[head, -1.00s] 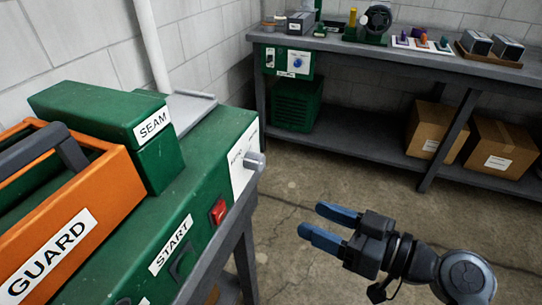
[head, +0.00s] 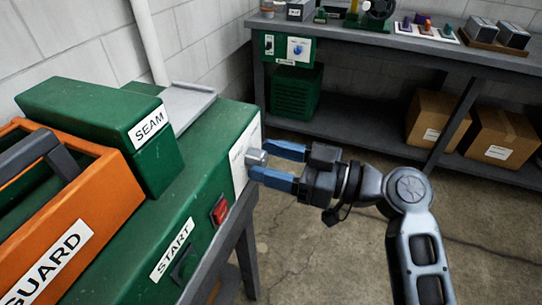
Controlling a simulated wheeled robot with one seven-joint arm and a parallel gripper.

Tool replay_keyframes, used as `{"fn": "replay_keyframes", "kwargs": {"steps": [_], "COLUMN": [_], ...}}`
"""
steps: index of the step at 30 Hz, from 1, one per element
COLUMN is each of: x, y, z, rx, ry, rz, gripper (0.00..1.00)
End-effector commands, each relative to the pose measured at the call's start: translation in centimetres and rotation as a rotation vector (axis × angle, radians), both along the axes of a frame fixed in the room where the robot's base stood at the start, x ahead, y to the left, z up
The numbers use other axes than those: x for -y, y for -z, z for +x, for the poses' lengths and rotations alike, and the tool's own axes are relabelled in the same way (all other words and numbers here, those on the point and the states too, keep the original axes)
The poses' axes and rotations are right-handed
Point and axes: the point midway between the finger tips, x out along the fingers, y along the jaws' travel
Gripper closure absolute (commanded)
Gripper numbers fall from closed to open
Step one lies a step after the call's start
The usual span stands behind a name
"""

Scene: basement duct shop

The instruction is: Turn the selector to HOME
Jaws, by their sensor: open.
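The selector (head: 256,157) is a short grey knob standing out from a white plate (head: 241,162) on the end of the green machine (head: 190,168). The plate's lettering is too small and slanted to read, so I cannot tell which position the knob points to. My gripper (head: 277,163) is open, with its two blue fingers pointing left at the knob. In the head view the knob's outer end shows between the fingertips, one finger on the far side and one on the near side. I cannot tell whether either finger touches it.
A red switch (head: 219,211) and a START label (head: 172,249) are on the machine's front, near the lower finger. An orange guard (head: 70,215) covers the machine's left part. A grey workbench (head: 400,55) with several items stands behind. Open floor lies below my arm.

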Motion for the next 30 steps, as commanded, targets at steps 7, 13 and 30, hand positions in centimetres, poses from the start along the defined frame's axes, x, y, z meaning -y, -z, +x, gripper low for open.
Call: {"fn": "replay_keyframes", "kwargs": {"steps": [7, 13, 30], "x": [-0.36, -0.35, -0.33], "y": [0.02, 0.02, 0.02], "z": [0.12, 0.11, 0.10], "rx": [0.000, 0.000, -0.002], "ry": [0.001, 0.001, 0.001], "rz": [0.000, 0.000, 0.001], "gripper": [0.41, 0.53, 0.97]}}
